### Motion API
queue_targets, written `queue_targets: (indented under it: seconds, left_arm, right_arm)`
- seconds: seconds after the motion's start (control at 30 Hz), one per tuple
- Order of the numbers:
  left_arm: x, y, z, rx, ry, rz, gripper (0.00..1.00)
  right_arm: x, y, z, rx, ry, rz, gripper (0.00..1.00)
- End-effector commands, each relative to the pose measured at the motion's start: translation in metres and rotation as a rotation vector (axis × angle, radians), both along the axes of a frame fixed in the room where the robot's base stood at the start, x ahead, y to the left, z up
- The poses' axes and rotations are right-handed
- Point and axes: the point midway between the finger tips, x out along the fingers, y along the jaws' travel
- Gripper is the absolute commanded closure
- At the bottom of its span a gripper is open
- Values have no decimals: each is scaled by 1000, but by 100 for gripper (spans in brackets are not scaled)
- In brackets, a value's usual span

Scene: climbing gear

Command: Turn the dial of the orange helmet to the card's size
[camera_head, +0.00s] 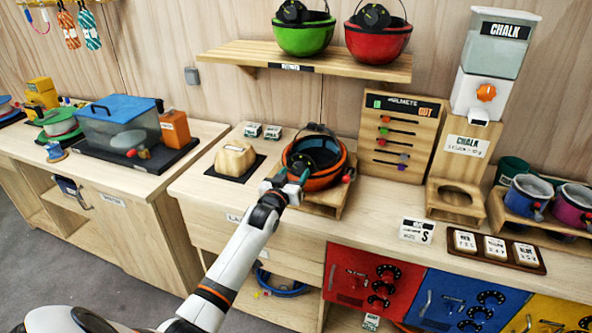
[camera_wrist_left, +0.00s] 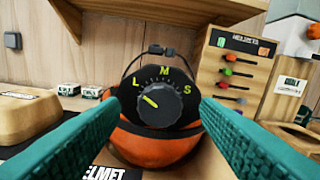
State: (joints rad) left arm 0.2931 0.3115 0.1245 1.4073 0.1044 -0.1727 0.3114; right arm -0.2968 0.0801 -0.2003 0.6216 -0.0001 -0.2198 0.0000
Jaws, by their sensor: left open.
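The orange helmet (camera_head: 325,183) lies upside down on a wooden stand on the counter, its inside black. Its dark dial (camera_wrist_left: 160,106) faces me in the left wrist view, under a scale marked L, M and S. The dial's yellow pointer line slants up and left, toward the L. My left gripper (camera_head: 289,184) is open at the helmet's near left side; its teal fingers stand on both sides of the dial, apart from it. A white card (camera_head: 416,230) with a large S stands near the counter's front edge. My right gripper is out of view.
A wooden pegboard (camera_head: 402,135) with colored pegs stands behind right. A beige block (camera_head: 235,158) sits on a black mat to the left. Green (camera_head: 303,37) and red (camera_head: 377,42) helmets rest on the shelf above. A card tray (camera_head: 496,250) lies to the right.

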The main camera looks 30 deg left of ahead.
Motion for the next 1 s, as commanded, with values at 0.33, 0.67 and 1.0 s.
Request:
queue_targets:
  seconds: [0.33, 0.67, 1.0]
  left_arm:
    - [18, 4, 0, 0, 0, 0, 43]
    - [17, 3, 0, 0, 1, 0, 69]
    - [17, 3, -1, 17, 4, 0, 88]
  right_arm:
    - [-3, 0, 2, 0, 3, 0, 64]
    - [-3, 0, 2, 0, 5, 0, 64]
    - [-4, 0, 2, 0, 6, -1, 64]
